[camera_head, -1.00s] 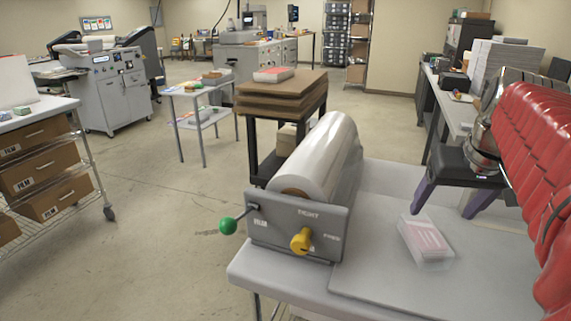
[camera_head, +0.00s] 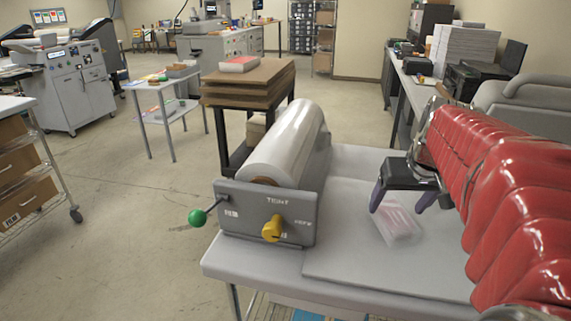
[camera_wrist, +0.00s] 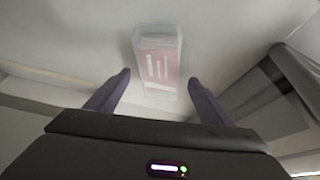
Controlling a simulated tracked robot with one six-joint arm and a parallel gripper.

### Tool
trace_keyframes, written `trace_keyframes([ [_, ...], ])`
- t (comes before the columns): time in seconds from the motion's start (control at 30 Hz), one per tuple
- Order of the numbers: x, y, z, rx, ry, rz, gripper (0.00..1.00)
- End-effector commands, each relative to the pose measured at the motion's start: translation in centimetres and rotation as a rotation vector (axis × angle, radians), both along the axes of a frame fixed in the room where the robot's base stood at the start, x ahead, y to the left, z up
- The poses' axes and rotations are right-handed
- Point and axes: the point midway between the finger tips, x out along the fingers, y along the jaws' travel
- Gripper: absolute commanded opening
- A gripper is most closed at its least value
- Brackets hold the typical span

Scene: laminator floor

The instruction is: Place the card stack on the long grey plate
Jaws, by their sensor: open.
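A clear-wrapped pack with a pink and white face, which looks like the card stack (camera_head: 399,226), lies flat on a wide light grey sheet (camera_head: 350,262) on the table. It also shows in the wrist view (camera_wrist: 158,66), just beyond and between the fingertips. My gripper (camera_head: 399,206), with dark purple fingers, is open and empty, pointing down just above the pack's far end. In the wrist view my gripper (camera_wrist: 160,82) has a finger on each side of the pack's near end. Whether the sheet is the long grey plate I cannot tell.
A roll machine (camera_head: 265,210) with a clear film roll, a green knob and a yellow knob stands left of the pack. Behind it a black cart (camera_head: 228,150) carries stacked brown boards. The sheet is bare in front of the pack.

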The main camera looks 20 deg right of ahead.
Motion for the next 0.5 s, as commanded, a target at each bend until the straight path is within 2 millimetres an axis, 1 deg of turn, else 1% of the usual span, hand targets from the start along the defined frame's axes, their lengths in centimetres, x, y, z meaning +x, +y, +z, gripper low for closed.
trace_keyframes([
  [0.3, 1.3, -0.4, -3.7, 0.002, 0.003, 0.001, 0.75],
  [0.4, 1.6, -0.6, -4.4, 0.001, 0.002, 0.001, 0.75],
  [0.5, 1.7, -0.6, -4.5, 0.001, 0.001, 0.001, 0.75],
])
